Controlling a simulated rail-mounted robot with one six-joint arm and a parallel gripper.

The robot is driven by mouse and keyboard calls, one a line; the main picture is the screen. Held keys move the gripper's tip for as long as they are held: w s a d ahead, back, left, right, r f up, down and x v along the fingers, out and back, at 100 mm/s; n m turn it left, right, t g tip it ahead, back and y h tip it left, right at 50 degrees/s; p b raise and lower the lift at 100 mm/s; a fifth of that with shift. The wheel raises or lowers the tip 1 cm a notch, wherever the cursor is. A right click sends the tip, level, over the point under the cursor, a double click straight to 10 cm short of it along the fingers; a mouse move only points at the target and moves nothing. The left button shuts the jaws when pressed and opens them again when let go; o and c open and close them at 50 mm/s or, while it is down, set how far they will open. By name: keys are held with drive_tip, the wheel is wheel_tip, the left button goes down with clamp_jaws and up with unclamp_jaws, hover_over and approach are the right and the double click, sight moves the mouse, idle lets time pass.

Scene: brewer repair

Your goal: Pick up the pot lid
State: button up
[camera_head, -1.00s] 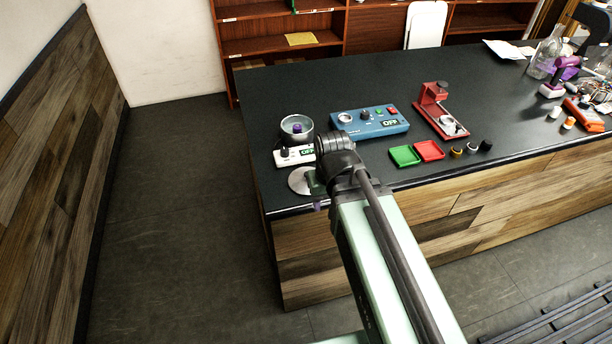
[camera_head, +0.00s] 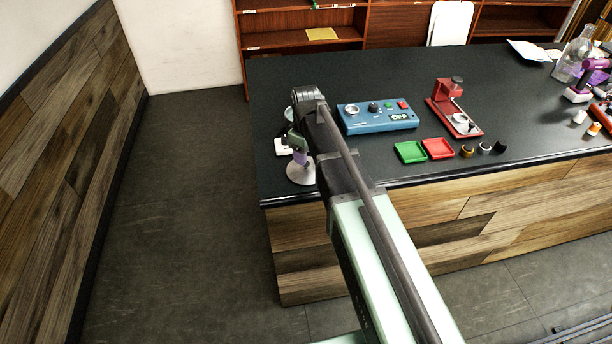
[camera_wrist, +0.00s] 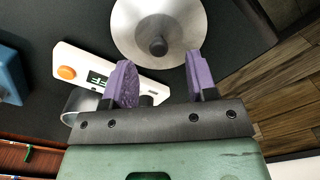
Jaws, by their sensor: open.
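The pot lid is a round silver disc (camera_wrist: 185,22) with a dark knob (camera_wrist: 158,46) at its middle. It lies flat on the dark counter near the front left corner, and it also shows in the head view (camera_head: 300,173). My gripper (camera_wrist: 161,68) has purple fingers, which are spread apart with nothing between them. In the wrist view the knob appears just beyond the gap between the fingertips. In the head view my gripper (camera_head: 297,150) is above and behind the lid. I cannot tell its exact height.
A white scale (camera_wrist: 98,72) with an orange button sits beside the lid. A metal pot (camera_head: 288,113) is mostly hidden behind my arm. A blue control box (camera_head: 376,117), green tray (camera_head: 410,152), red tray (camera_head: 438,148) and red stand (camera_head: 455,108) stand to the right. The counter edge is close to the lid.

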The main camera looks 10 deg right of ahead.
wheel_tip(320, 180, down, 6)
drive_tip(key=b, duration=0.5)
drive_tip(key=shift+w+r, duration=0.1)
drive_tip(key=shift+r, duration=0.4)
clamp_jaws()
drive_tip(key=shift+r, duration=0.1)
